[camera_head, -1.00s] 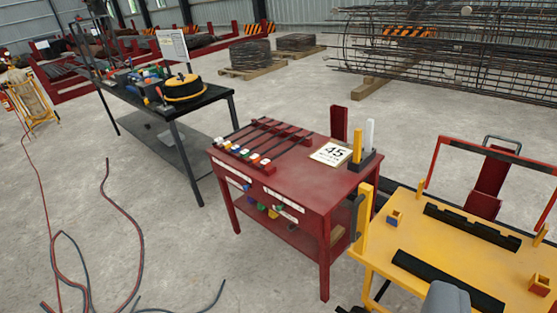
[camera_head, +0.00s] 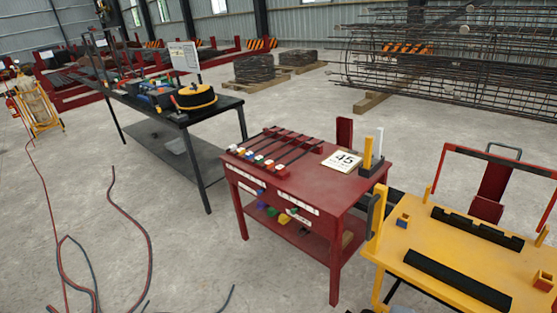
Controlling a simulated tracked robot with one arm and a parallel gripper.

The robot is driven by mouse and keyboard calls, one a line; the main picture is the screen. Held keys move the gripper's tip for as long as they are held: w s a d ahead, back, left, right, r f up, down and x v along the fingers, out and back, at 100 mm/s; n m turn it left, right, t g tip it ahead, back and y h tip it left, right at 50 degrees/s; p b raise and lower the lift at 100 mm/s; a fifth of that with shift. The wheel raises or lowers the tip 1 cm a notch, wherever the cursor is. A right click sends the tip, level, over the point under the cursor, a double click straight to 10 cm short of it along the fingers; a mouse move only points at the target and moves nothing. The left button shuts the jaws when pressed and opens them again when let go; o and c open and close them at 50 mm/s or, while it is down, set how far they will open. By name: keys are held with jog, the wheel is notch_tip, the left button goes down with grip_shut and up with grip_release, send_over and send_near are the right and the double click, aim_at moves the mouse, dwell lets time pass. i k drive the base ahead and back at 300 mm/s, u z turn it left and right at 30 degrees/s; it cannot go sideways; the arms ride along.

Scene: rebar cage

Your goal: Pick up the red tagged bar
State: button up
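Several dark bars (camera_head: 303,150) lie side by side across red rests on top of a red table (camera_head: 310,183). Their near ends carry small coloured tags (camera_head: 259,159) at the table's left edge. I make out white, green, blue and orange or yellow among them. The tags are too small at this distance for me to tell which one is red. My gripper is not in view, and nothing is seen touching the bars.
A yellow bench (camera_head: 445,247) with black slotted blocks stands at the right, close to the red table. A sign reading 45 (camera_head: 343,161) sits on the red table. A dark workbench (camera_head: 219,104) stands behind left. Loose hoses (camera_head: 147,240) lie on the floor at the left.

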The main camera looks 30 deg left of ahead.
aim_at(280, 168)
jog(key=u, duration=0.65)
jog(key=i, duration=1.2)
jog(key=u, duration=0.75)
jog(key=i, duration=1.45)
jog(key=z, duration=0.45)
jog(key=i, duration=1.05)
jog(key=z, duration=0.45)
